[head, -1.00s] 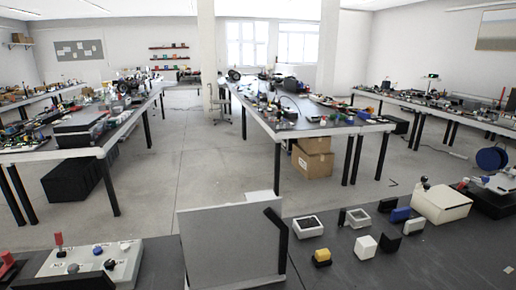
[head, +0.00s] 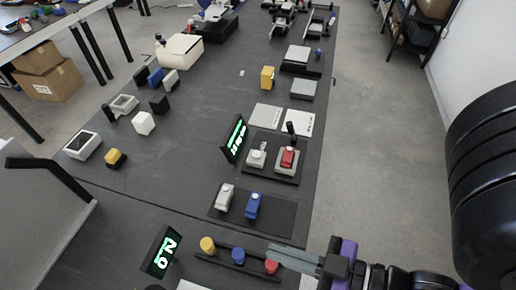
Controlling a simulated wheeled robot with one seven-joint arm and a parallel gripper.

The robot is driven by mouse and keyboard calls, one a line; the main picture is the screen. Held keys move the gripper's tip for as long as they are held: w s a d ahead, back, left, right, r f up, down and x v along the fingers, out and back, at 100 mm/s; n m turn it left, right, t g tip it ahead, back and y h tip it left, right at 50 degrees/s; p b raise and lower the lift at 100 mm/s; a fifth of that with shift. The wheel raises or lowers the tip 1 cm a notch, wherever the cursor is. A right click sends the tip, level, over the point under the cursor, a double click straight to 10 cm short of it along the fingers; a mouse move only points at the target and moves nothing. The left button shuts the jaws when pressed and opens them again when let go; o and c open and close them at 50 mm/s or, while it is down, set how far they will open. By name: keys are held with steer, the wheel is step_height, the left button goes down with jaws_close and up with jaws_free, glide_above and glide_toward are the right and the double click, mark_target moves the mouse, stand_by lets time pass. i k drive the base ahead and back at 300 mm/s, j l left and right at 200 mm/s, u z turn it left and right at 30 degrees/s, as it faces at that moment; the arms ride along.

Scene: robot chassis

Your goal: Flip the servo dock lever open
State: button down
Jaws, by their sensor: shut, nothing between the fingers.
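My gripper (head: 272,252) is at the bottom right of the picture. Its pale fingers are together and empty, pointing left beside a red knob (head: 271,266). I cannot tell whether they touch it. No part is plainly labelled as the servo dock. Farther up the bench, a black base (head: 270,172) bears a white block with a small knob (head: 257,158) and a red block (head: 287,158). A black lever (head: 290,128) stands upright behind the red block. I cannot tell whether this is the dock lever.
A display with green figures (head: 234,139) stands left of the base. Another display (head: 161,251) stands near the yellow knob (head: 207,245). A black tray holds grey (head: 225,196) and blue (head: 253,205) blocks. The middle of the bench (head: 180,180) is clear.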

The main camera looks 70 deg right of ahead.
mark_target(289, 125)
steer(key=k+j+z, duration=0.1)
steer(key=z, duration=1.15)
steer(key=i+l+z, duration=0.45)
steer(key=l, duration=0.2)
steer(key=i+l+z, duration=0.35)
steer(key=l+z, duration=0.15)
steer(key=l, duration=0.1)
